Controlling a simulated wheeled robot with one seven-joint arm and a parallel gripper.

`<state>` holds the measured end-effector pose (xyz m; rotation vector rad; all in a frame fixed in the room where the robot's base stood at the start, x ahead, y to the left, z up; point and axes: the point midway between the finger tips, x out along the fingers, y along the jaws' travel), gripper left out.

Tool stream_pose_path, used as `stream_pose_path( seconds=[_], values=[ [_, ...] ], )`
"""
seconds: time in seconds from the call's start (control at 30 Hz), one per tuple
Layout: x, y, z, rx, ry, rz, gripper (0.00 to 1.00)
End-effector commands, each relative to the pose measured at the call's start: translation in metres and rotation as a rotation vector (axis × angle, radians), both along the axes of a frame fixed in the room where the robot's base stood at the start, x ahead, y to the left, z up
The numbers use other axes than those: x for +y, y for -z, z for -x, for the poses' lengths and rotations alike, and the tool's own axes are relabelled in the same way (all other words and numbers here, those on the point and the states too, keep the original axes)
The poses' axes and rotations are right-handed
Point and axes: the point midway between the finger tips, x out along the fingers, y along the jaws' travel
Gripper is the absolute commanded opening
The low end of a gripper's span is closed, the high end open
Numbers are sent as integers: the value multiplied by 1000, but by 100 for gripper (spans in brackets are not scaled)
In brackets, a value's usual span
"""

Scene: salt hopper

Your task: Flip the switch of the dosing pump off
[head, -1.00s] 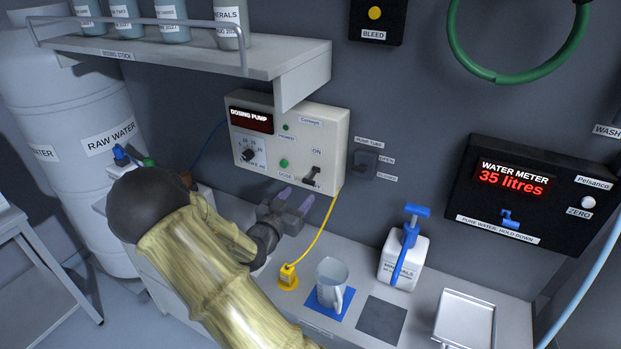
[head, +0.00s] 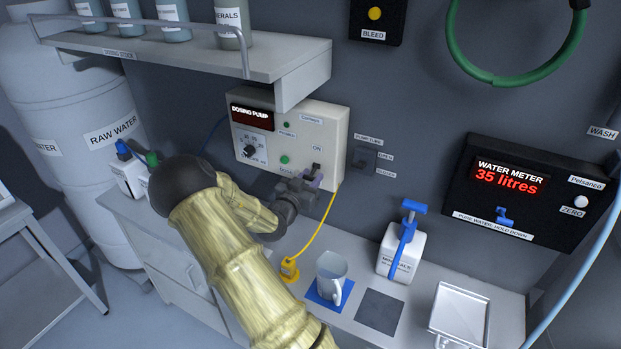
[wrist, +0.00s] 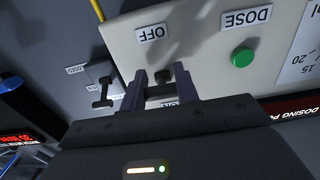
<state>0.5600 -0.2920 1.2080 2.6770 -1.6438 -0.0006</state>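The dosing pump (head: 334,130) is a pale wall box with a dark display, a knob and a green DOSE button. Its black switch (head: 316,168) sits at the lower right, below the ON label (head: 317,148); the lever appears to be up, toward ON. My gripper (head: 309,181) is at the switch, hiding its lower part and the OFF label in the head view. In the wrist view, the fingers of my gripper (wrist: 162,88) are apart, with the dark switch (wrist: 163,76) between them. The OFF label (wrist: 152,32) shows beyond. I cannot tell whether the fingers touch the lever.
The pump tube valve (head: 362,158) is close on the right of the pump. A yellow cable (head: 322,228) hangs below the pump. A mug (head: 331,274), a minerals bottle (head: 401,253) and a metal tray (head: 460,312) stand on the bench. A shelf (head: 290,62) overhangs the pump.

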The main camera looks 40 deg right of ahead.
Motion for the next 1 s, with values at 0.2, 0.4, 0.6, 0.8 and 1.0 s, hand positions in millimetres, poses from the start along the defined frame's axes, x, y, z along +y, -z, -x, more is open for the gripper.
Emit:
stream_pose_path(
  seconds=[0.2,0.4,0.6,0.8,1.0],
  values=[
    [1,1,-1,-2,-2,1,8],
    [0,5,-1,-16,-3,30,8],
    [0,9,-3,-45,-5,84,8],
    [-3,12,-2,-72,-2,137,8],
    [-4,11,-2,-92,0,179,8]
  ],
)
